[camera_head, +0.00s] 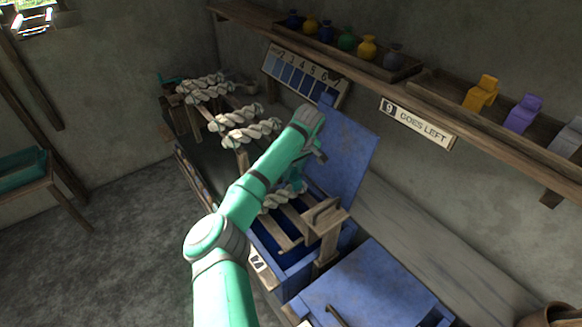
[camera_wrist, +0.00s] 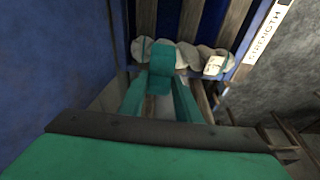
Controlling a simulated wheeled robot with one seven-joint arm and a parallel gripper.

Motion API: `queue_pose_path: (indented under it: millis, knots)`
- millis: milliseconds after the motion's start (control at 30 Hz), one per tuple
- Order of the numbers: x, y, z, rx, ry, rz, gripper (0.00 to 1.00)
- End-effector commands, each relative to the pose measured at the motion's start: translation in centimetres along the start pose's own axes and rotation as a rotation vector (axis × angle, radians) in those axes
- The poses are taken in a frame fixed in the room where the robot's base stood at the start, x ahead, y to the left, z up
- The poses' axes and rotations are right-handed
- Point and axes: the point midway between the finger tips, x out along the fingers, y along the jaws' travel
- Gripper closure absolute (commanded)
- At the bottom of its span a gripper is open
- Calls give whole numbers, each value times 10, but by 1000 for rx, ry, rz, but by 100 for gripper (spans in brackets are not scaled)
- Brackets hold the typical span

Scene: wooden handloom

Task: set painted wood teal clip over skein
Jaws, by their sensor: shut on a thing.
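My gripper (camera_wrist: 160,88) is shut on the teal clip (camera_wrist: 161,57), a small painted block at its fingertips in the wrist view. A pale twisted skein (camera_wrist: 188,56) runs crosswise behind the clip, over the open blue vat. The clip overlaps the skein's middle in that view; I cannot tell whether they touch. In the head view my gripper (camera_head: 296,180) reaches down in front of the raised blue lid. The pale skein (camera_head: 277,200) shows just below it, partly hidden by my arm. The clip cannot be made out clearly there.
The raised blue lid (camera_head: 343,150) stands close behind my gripper. Other skeins (camera_head: 248,128) hang farther left. A wooden bracket (camera_head: 323,218) rises to the right, beside a closed blue lid (camera_head: 375,290). A wall shelf holds yellow (camera_head: 480,94), purple (camera_head: 522,114) and grey clips.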

Motion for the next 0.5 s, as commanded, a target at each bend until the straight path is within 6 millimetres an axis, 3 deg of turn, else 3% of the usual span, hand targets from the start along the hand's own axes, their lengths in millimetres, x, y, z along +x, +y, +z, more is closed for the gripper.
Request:
queue_pose_path:
  millis: [500]
  knots:
    - [30, 3, 10, 3, -1, 2, 100]
